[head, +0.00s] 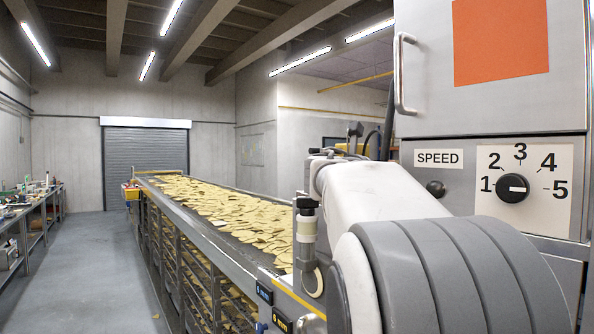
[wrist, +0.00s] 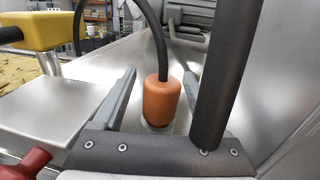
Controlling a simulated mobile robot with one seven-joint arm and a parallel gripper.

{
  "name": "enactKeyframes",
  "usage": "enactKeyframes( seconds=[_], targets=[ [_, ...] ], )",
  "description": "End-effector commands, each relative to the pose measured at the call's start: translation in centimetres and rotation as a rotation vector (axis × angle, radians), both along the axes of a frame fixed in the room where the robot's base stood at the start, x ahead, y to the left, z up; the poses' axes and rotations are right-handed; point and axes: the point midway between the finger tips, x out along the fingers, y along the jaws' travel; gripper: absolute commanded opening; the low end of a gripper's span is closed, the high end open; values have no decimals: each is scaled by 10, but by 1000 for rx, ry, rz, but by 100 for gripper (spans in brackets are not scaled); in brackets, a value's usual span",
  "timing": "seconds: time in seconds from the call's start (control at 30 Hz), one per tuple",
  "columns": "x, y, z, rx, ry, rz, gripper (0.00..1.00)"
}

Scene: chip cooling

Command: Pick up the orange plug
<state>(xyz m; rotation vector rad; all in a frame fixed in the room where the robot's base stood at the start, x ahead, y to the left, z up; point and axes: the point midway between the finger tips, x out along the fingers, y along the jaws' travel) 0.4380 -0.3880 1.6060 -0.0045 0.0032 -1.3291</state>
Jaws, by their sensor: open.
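The orange plug (wrist: 161,102) shows in the wrist view as a rounded orange cylinder with a dark cable running up from its top. Its lower end meets a pale round base just behind the edge of my gripper's body. My gripper (wrist: 152,88) is open, with one finger to the left of the plug and one to the right. Whether either finger touches the plug cannot be told. The plug is not visible in the head view, where my arm fills the lower right.
A thick dark post or hose (wrist: 220,75) stands close at the right. A yellow block (wrist: 42,30) and a red handle (wrist: 24,163) are at the left. In the head view, a conveyor of chips (head: 215,208) runs back beside a SPEED dial panel (head: 522,188).

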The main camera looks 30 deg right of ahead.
Motion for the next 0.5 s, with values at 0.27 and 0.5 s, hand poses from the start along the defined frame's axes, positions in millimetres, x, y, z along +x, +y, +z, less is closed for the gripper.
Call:
enactKeyframes(
  seconds=[0.27, 0.5],
  targets=[
    [0, -1, -1, 0, 0, 0, 65],
    [0, -1, -1, 0, 0, 0, 22]
  ],
)
